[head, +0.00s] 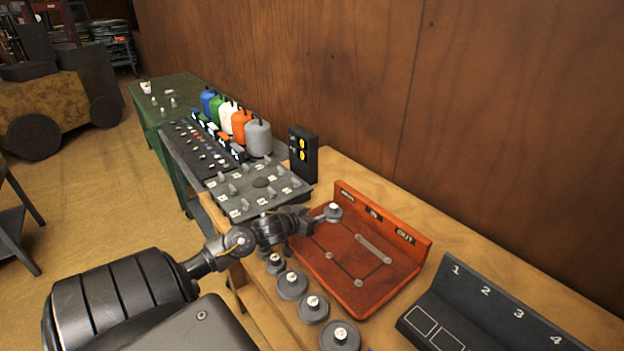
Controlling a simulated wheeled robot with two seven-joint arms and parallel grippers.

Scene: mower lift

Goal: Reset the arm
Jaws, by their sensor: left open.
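My left arm comes in from the lower left and reaches over the near edge of the wooden bench. My left gripper (304,221) is dark, small in the view and at the left edge of the red fixture (350,285). It is open; the gap between its fingers is hard to make out. A grey round knob or disc (333,211) with a pale top is just beyond the fingertips; I cannot tell if they touch it. The red fixture has an upright back with labels, one reading OUT, and grey slots and pegs on its floor. My right gripper is not in view.
Several grey discs (292,285) line the bench's near edge. A black numbered rack (490,310) stands at the right. Beyond are a black box with yellow lights (303,155), a grey peg board (260,190) and several coloured bottles (240,125). A wooden wall runs behind.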

